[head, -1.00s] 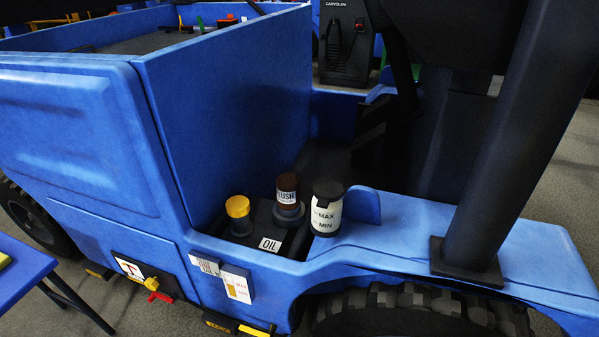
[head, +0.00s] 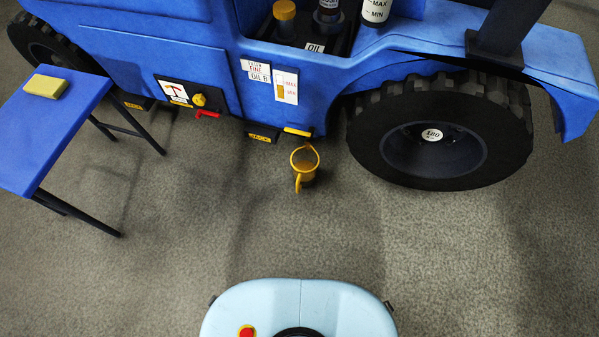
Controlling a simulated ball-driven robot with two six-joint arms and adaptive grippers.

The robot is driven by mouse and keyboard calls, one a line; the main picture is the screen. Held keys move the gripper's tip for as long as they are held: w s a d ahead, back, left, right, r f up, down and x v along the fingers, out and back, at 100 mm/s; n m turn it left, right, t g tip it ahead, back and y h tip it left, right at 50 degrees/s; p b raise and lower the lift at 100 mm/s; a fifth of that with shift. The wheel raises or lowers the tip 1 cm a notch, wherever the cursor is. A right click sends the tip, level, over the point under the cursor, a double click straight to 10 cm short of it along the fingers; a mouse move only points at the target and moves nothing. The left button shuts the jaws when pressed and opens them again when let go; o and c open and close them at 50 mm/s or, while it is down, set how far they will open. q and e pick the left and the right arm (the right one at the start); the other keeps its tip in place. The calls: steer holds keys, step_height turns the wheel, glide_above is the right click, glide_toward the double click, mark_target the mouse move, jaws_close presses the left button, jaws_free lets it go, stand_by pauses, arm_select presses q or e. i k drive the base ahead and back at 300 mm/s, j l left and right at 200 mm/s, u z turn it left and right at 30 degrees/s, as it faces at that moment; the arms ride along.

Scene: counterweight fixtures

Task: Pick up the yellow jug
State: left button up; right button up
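The yellow jug (head: 306,173) stands on the grey floor in the head view, just above the middle of the picture. It is close to the lower edge of the blue vehicle and left of the big black wheel. Its open top faces up, and what looks like its handle points toward me. Neither of my grippers shows in this view, and nothing holds the jug.
The blue vehicle (head: 183,50) fills the top, with its black wheel (head: 440,135) right of the jug. A blue table (head: 50,125) with a yellow block (head: 46,87) stands at left. The floor (head: 290,235) between my light-blue base and the jug is clear.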

mark_target(304, 162)
steer(key=i+j+z, duration=0.15)
steer(key=j+z, duration=0.15)
steer(key=j, duration=0.55)
steer(key=j+z, duration=0.25)
steer(key=j, duration=0.55)
steer(key=i, duration=0.05)
